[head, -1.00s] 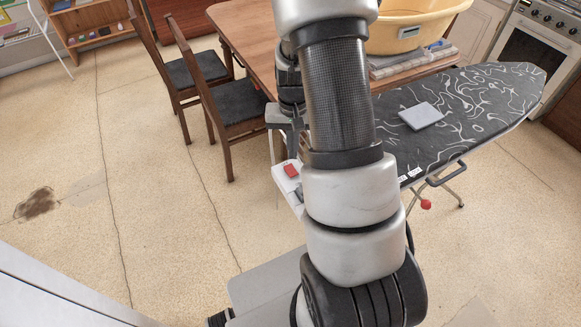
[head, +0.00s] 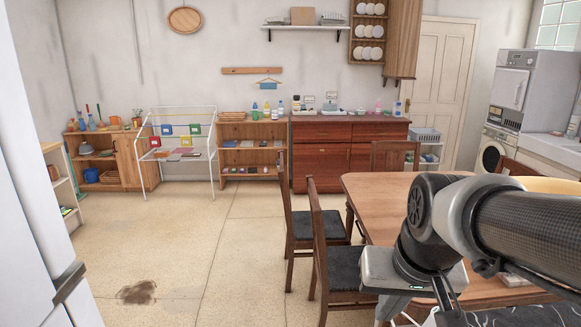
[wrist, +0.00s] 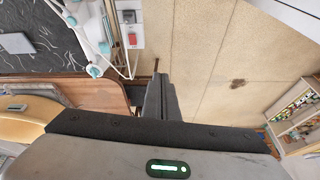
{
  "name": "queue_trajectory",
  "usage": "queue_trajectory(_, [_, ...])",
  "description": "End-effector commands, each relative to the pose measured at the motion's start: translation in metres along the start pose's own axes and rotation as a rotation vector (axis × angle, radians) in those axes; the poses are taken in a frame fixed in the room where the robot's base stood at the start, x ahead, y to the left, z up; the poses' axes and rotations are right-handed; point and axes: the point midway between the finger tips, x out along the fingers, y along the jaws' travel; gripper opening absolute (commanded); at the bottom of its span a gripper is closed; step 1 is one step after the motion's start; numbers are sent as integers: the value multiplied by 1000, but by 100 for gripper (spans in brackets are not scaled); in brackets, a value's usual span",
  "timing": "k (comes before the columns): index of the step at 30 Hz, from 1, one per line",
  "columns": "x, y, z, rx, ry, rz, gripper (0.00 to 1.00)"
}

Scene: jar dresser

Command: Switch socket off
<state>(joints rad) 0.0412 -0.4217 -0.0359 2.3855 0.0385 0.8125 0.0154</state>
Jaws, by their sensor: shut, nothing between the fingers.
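The socket (wrist: 130,22) is a white box beside the ironing board, at the top of the wrist view. I cannot tell which way the switch is set. My gripper (wrist: 161,80) is shut and empty, with its dark fingers pointing up the wrist picture. The fingertips show below and right of the switch, apart from it. In the head view, the hand is at the lower right by the table, and its fingertips are not clear. I cannot make out the socket in the head view.
The ironing board (wrist: 45,35) and its white frame lie left of the socket. The wooden table (head: 385,200) and dark-seated chairs (head: 355,268) stand close to my arm. Open floor (head: 230,280) lies left of the chairs. Dressers and shelves line the far wall.

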Motion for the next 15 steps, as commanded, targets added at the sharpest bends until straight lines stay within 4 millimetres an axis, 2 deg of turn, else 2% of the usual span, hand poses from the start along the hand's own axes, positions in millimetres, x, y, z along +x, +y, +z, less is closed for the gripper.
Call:
queue_trajectory(1, [-18,-4,10,-30,37,-1,0])
queue_trajectory(6, [-46,-11,37,-94,102,4,0])
queue_trajectory(10, [-53,-12,46,-115,122,8,0])
queue_trajectory(15, [-54,-12,48,-119,124,9,0])
